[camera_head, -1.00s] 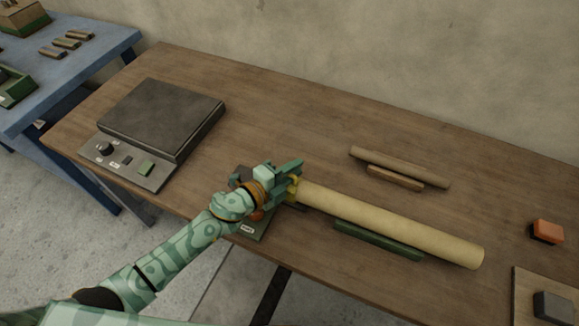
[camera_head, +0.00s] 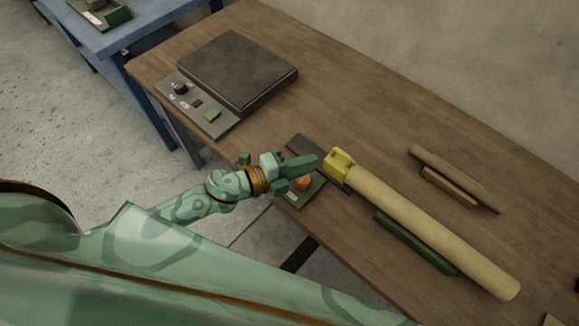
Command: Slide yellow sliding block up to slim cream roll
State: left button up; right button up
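The yellow sliding block (camera_head: 338,164) sits on a dark base plate (camera_head: 303,146) at the near-left end of the long pale cream roll (camera_head: 430,232). The block appears to touch that end of the roll; the exact contact is too small to tell. My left gripper (camera_head: 313,165) is just left of the block, with its fingers pointing towards it. A small gap shows between them, and it holds nothing visible. Its fingers overlap in this view, so their opening is unclear. My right gripper is out of view.
A green support (camera_head: 413,242) lies along the near side of the roll. A thinner brown roll (camera_head: 455,178) and its brown support (camera_head: 448,187) lie behind. A dark-topped device (camera_head: 238,70) stands at the left of the table. An orange button (camera_head: 303,183) is under my gripper.

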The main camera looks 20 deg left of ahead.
pick_arm(q)
jog(key=v, duration=0.4)
dwell(0.4)
